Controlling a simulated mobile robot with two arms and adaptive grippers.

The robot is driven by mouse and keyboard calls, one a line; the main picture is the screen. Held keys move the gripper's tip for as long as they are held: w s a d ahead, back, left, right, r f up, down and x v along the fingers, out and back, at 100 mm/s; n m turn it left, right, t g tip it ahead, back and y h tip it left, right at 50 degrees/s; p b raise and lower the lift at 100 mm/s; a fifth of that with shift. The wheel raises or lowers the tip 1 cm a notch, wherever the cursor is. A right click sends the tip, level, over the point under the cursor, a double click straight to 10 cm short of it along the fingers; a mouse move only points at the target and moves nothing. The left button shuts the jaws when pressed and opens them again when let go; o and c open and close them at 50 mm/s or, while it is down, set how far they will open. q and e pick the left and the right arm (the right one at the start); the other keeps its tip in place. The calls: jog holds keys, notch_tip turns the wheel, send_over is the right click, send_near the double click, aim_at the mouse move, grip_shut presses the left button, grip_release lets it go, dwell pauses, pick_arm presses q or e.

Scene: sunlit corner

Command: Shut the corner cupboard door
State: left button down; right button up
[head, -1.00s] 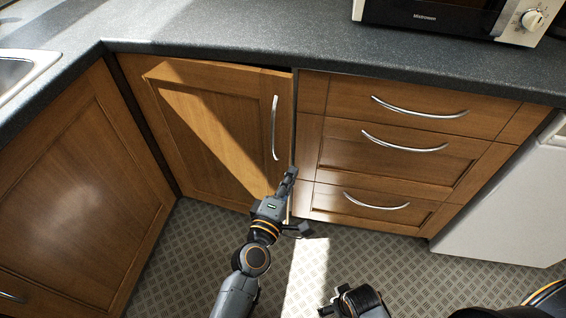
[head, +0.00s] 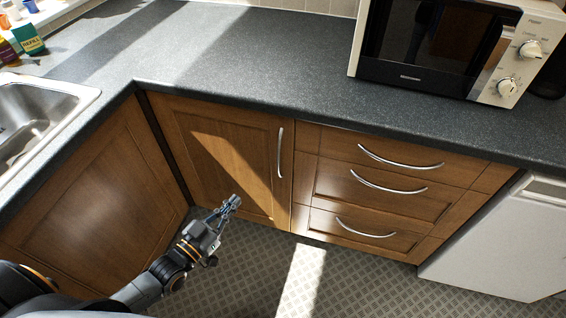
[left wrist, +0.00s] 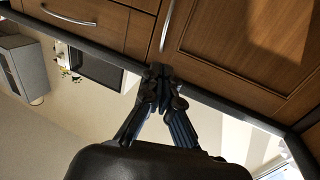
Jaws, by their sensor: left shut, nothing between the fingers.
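The corner cupboard door (head: 222,150) is a wooden panel with a vertical silver handle (head: 280,152) near its right edge. It sits flush beside the drawer unit, with no gap showing in the head view. My left gripper (head: 232,202) is shut and empty, in front of the lower part of the door; I cannot tell if it touches. In the left wrist view, which looks tilted, the door (left wrist: 245,45) fills the upper right and the gripper (left wrist: 162,72) shows with its fingertips together. My right gripper is not in view.
A drawer unit (head: 385,205) with curved silver handles stands right of the door. A white appliance (head: 500,240) stands further right. Another wooden cupboard front (head: 100,200) is on the left. A microwave (head: 430,50) and a sink (head: 35,110) are on the dark worktop (head: 230,75). The patterned floor is clear.

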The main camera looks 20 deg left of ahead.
pick_arm(q)
jog(key=x, duration=1.4)
